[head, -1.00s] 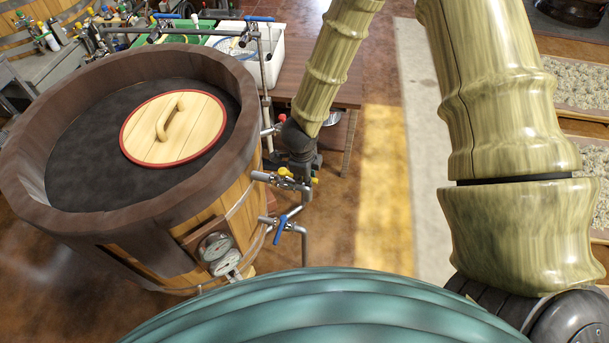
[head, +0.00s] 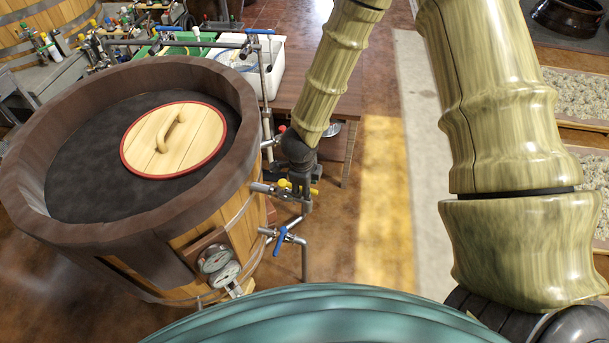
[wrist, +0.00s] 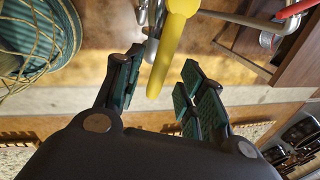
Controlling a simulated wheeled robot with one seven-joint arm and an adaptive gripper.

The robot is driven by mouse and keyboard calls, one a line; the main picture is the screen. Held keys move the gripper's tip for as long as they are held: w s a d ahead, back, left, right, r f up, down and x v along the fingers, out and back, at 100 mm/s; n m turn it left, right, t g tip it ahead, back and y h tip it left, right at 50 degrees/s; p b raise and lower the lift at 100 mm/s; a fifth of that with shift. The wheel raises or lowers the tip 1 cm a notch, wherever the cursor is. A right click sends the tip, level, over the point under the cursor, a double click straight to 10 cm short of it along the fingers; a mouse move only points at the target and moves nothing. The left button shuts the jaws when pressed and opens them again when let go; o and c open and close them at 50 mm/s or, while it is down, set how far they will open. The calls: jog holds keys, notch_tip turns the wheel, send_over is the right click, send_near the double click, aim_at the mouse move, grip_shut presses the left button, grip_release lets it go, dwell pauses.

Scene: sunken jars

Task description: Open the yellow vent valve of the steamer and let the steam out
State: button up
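The steamer is a wooden tub (head: 225,235) with a dark rim and a round, red-edged wooden lid (head: 190,140) on its dark top. The yellow vent valve (head: 286,184) is on a metal pipe at its right side. In the wrist view the yellow handle (wrist: 168,55) reaches down between my two finger pads. My gripper (wrist: 165,95) is open around the handle, with visible gaps on both sides. In the head view my gripper (head: 300,180) is beside the valve and partly hides it. No steam shows.
A red-handled valve (head: 282,129) is above the yellow one and a blue-handled valve (head: 281,238) below it. Two gauges (head: 219,265) are on the tub's front. A wooden table (head: 345,125) stands behind. Floor (head: 385,210) is clear to the right.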

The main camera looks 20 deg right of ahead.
notch_tip(320, 180, up, 11)
jog(key=s+a, duration=0.1)
jog(key=shift+s+a, duration=0.2)
jog(key=shift+s, duration=0.2)
dwell(0.6)
jog(key=s+d+f+n+b, duration=0.1)
jog(key=s+d+f+n, duration=0.1)
jog(key=s+f+n, duration=0.8)
jog(key=s+d+f+n+b, duration=0.25)
jog(key=s+f+n, duration=0.5)
jog(key=f, duration=0.55)
jog(key=s+a+f+n+g+y, duration=0.1)
jog(key=s+a+f+n, duration=0.1)
jog(key=s+f+n, duration=0.3)
jog(key=s+n, duration=0.3)
jog(key=s, duration=0.1)
jog(key=shift+s+f+g, duration=0.4)
